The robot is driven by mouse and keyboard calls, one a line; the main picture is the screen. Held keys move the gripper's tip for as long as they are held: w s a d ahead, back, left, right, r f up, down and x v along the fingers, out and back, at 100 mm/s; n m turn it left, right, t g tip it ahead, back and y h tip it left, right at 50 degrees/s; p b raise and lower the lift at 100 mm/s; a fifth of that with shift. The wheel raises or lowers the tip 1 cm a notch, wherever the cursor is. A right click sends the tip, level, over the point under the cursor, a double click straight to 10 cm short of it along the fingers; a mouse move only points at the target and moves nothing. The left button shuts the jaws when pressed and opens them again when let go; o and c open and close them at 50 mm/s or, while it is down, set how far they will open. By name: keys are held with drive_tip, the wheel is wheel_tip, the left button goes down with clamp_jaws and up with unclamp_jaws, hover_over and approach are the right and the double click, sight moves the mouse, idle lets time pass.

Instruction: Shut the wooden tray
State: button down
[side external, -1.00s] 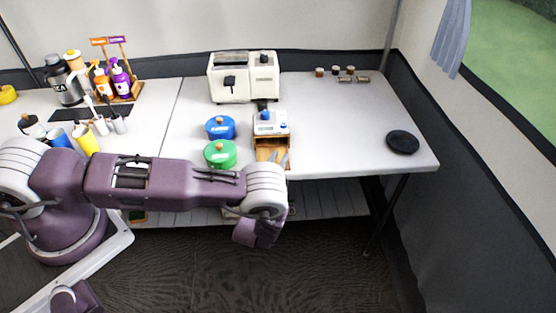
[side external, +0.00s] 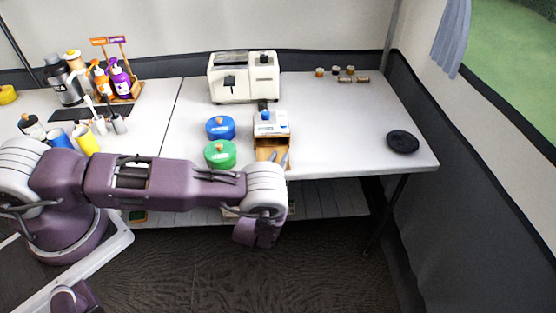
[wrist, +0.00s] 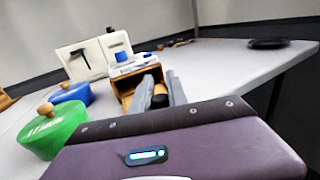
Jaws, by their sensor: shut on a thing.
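The wooden tray (side external: 271,141) is a small orange-brown drawer in a white-topped box near the front edge of the table. It stands pulled out, with its inside showing from above. It also shows in the wrist view (wrist: 127,100), behind my fingers. My gripper (side external: 278,157) is at the front of the tray, its two grey fingers pointing at it. The fingers partly hide the tray front and the contact.
A green pot (side external: 220,154) and a blue pot (side external: 220,128) stand left of the tray. A cream toaster (side external: 244,77) stands behind. A black disc (side external: 403,141) lies at the right. The table between the tray and the disc is clear.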

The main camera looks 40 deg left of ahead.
sight(277, 159)
drive_tip(key=w+a, duration=0.3)
drive_tip(key=shift+w+a, duration=0.2)
drive_tip(key=shift+w, duration=0.05)
drive_tip(key=c, duration=1.3)
unclamp_jaws()
drive_tip(key=v, duration=0.7)
drive_tip(key=shift+s, duration=0.1)
